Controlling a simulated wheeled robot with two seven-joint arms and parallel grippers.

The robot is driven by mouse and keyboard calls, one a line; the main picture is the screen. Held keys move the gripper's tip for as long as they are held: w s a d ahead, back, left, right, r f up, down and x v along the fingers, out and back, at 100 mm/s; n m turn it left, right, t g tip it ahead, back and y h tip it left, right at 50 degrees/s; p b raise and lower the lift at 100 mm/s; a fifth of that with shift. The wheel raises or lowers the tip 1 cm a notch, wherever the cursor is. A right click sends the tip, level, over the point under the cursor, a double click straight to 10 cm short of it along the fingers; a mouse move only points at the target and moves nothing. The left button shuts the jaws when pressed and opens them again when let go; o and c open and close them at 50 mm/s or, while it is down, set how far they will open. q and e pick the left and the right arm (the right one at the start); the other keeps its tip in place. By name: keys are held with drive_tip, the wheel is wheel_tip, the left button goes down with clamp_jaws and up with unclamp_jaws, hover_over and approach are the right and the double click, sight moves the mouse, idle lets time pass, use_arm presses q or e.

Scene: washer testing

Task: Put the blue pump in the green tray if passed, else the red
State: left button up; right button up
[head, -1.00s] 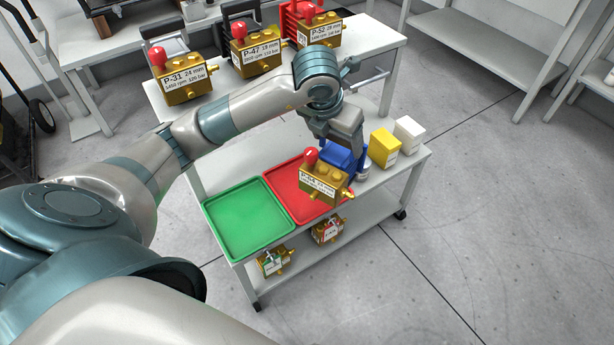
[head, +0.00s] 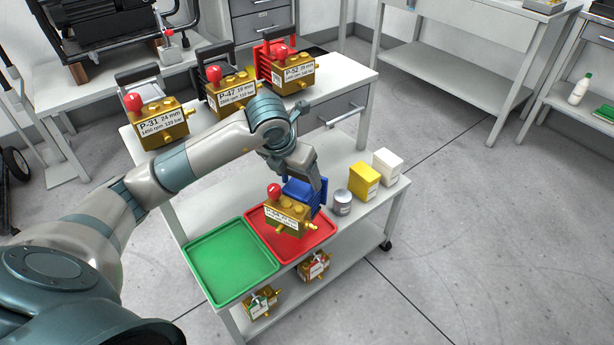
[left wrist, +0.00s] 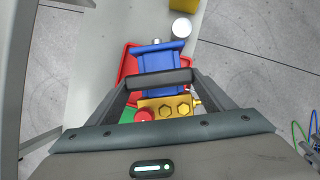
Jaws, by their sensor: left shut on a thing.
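The blue pump (head: 304,195), with a brass front block, a white label and a red knob, is at the red tray (head: 317,239). My left gripper (head: 307,176) is shut on it from above. In the left wrist view the pump (left wrist: 160,64) sits between the fingers, with the red tray (left wrist: 127,66) beneath. I cannot tell whether the pump touches the tray floor. The green tray (head: 231,262) lies empty to the left of the red one. My right gripper is not in view.
A grey can (head: 342,203), a yellow box (head: 364,181) and a white box (head: 387,165) stand right of the red tray. Labelled pumps P-31 (head: 158,124), P-47 (head: 232,94) and P-52 (head: 293,74) stand on the bench behind. Two small pumps sit on the cart's lower shelf.

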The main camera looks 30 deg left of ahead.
use_arm(q)
drive_tip(key=w+a+f, duration=0.1)
drive_tip(key=a+f, duration=0.1)
drive_tip(key=a, duration=0.3)
drive_tip(key=shift+w+a+f, duration=0.25)
drive_tip(key=shift+a+f, duration=0.1)
drive_tip(key=shift+f, duration=0.05)
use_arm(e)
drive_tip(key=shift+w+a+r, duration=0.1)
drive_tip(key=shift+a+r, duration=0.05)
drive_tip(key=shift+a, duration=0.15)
use_arm(q)
drive_tip(key=shift+f, duration=0.1)
wheel_tip(320, 180, down, 4)
drive_tip(key=shift+r+b, duration=0.1)
drive_tip(key=shift+b, duration=0.25)
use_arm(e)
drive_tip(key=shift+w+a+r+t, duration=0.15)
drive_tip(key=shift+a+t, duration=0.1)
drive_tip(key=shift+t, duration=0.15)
use_arm(q)
drive_tip(key=o, duration=1.6)
drive_tip(key=shift+s+f, duration=0.15)
drive_tip(key=shift+f, duration=0.15)
drive_tip(key=shift+c, duration=0.2)
drive_tip(key=o, duration=0.3)
drive_tip(key=shift+s+d+r, duration=0.1)
